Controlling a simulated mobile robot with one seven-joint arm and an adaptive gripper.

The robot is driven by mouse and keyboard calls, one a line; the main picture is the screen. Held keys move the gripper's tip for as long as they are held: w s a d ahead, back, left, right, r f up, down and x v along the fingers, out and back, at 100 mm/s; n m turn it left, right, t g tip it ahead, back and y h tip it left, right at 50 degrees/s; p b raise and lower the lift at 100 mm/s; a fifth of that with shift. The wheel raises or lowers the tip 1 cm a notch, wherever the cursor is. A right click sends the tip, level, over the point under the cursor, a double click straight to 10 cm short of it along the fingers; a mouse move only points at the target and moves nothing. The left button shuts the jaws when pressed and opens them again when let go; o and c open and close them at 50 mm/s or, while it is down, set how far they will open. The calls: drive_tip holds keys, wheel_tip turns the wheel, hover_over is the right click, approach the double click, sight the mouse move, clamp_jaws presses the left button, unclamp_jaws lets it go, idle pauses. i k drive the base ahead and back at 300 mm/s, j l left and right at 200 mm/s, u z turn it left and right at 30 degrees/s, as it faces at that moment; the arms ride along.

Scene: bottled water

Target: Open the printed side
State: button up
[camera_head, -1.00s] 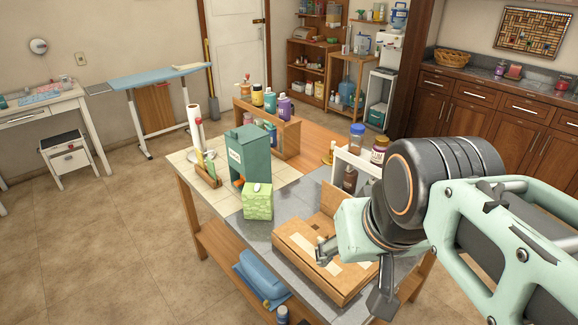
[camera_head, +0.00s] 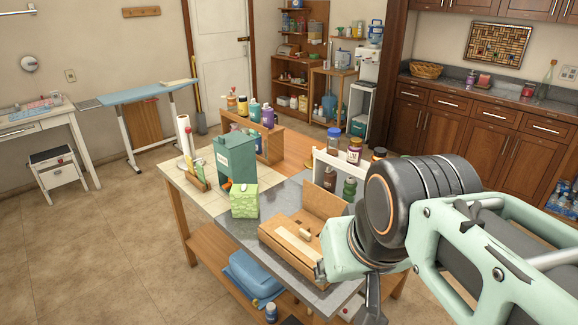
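A brown cardboard box (camera_head: 284,252) lies on the grey part of the worktable, low in the middle of the view. One flap (camera_head: 326,206) stands up at its back right. A paler strip runs along its top near the front, and a small tan piece (camera_head: 305,234) shows on top. I cannot make out any print. My gripper (camera_head: 345,280) is at the box's right end, beside or just over it. My wrist covers that end, so I cannot tell whether it touches the box. The fingers are mostly hidden and no held object shows.
A green tissue box (camera_head: 244,202) and a teal dispenser (camera_head: 236,160) stand left of the cardboard box. A white rack (camera_head: 338,164) with bottles stands behind it. A wooden shelf (camera_head: 270,146) with bottles is further back. Floor is clear at left.

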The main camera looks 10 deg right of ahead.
sight(329, 204)
drive_tip(key=k+u, duration=0.15)
drive_tip(key=u, duration=0.25)
drive_tip(key=k+u, duration=0.1)
drive_tip(key=u, duration=1.55)
drive_tip(key=k+l, duration=0.1)
drive_tip(key=l, duration=0.25)
drive_tip(key=k+l+u, duration=0.15)
drive_tip(key=l, duration=0.2)
drive_tip(key=k+l, duration=0.15)
drive_tip(key=l, duration=0.3)
drive_tip(key=k+l, duration=0.1)
drive_tip(key=l, duration=0.35)
drive_tip(key=k+l, duration=0.15)
drive_tip(key=l, duration=0.3)
drive_tip(key=k+l, duration=0.15)
drive_tip(key=l, duration=0.3)
drive_tip(key=k+l, duration=0.1)
drive_tip(key=l, duration=0.35)
drive_tip(key=k+l, duration=0.15)
drive_tip(key=l, duration=0.35)
drive_tip(key=k+l, duration=0.15)
drive_tip(key=l, duration=0.3)
drive_tip(key=k+l, duration=0.1)
drive_tip(key=l, duration=0.35)
